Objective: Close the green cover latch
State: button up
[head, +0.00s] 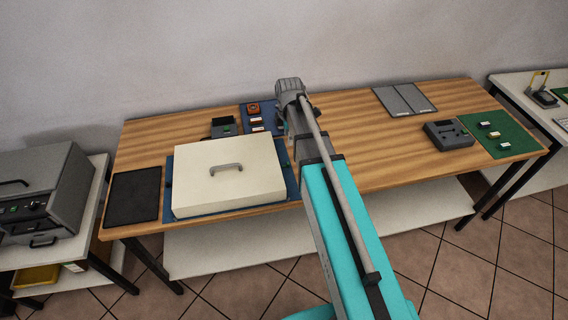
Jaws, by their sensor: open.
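A large cream cover (229,172) with a grey handle on top lies shut-looking on a blue mat (292,181) on the wooden table. I cannot make out a green latch on it; the picture is too small, and my arm passes close to its right side. My arm reaches over the table just right of the cover. My gripper (284,126) is at the arm's far end, behind the cover's back right corner, mostly hidden by my own wrist and arm. It is open, and I see nothing held in it.
A black tray (134,195) lies left of the cover. A small dark box (223,127) and a blue mat (258,116) with small parts lie behind it. Grey panels (405,99), a grey device (449,134) and a green mat (497,136) are at right. The table's middle right is clear.

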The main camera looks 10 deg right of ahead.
aim_at(288, 163)
jog(key=shift+f+b, duration=6.7)
jog(key=shift+f, duration=0.1)
grip_shut()
